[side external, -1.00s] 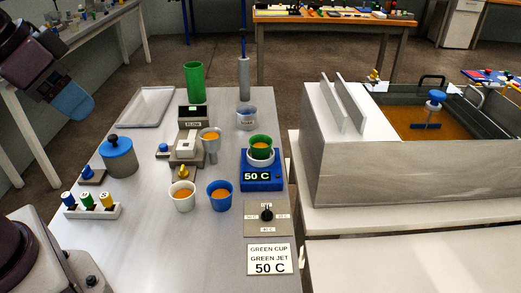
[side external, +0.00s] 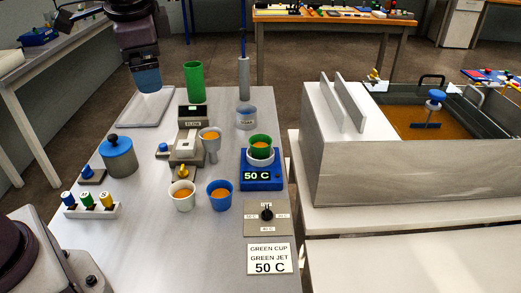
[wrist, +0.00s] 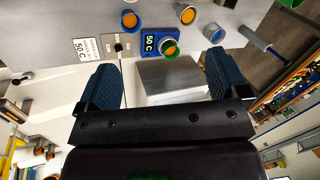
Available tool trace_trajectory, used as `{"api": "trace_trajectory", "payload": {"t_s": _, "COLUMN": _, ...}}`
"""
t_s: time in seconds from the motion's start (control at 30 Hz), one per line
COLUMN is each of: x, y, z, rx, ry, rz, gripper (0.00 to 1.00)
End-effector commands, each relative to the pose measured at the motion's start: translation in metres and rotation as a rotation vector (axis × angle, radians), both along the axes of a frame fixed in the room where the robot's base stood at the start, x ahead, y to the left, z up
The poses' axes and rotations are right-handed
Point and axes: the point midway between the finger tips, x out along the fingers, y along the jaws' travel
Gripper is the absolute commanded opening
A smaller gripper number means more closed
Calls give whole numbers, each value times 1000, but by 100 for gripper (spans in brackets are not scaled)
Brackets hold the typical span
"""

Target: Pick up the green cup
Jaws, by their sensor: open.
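The green cup (side external: 260,144) holds orange liquid and sits upright in a white ring on a blue heater (side external: 262,182) that reads 50 C. The cup also shows in the wrist view (wrist: 168,46), beyond and between my fingers. My gripper (side external: 148,88) has blue fingers and hangs above the white tray at the back left of the table, well away from the cup. In the wrist view my gripper (wrist: 158,62) is open with nothing between its fingers.
A funnel (side external: 210,142), a grey beaker (side external: 246,120) and a tall green cylinder (side external: 194,82) are nearby. A dial panel (side external: 267,220) lies in front. The resin bath (side external: 400,170) is at right.

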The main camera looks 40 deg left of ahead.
Motion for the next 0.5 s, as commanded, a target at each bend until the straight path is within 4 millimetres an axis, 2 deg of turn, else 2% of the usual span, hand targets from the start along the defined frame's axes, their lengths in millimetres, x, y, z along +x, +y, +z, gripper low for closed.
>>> {"api": "trace_trajectory", "payload": {"t_s": 0.03, "x": 19, "y": -1, "z": -9, "rx": 55, "ry": 49, "rz": -46, "gripper": 92}}
{"api": "trace_trajectory", "payload": {"t_s": 0.2, "x": 77, "y": -4, "z": -37, "rx": 256, "ry": 199, "rz": -198, "gripper": 92}}
{"api": "trace_trajectory", "payload": {"t_s": 0.37, "x": 125, "y": -14, "z": -73, "rx": 460, "ry": 340, "rz": -341, "gripper": 92}}
{"api": "trace_trajectory", "payload": {"t_s": 0.5, "x": 161, "y": -29, "z": -112, "rx": 650, "ry": 460, "rz": -465, "gripper": 92}}
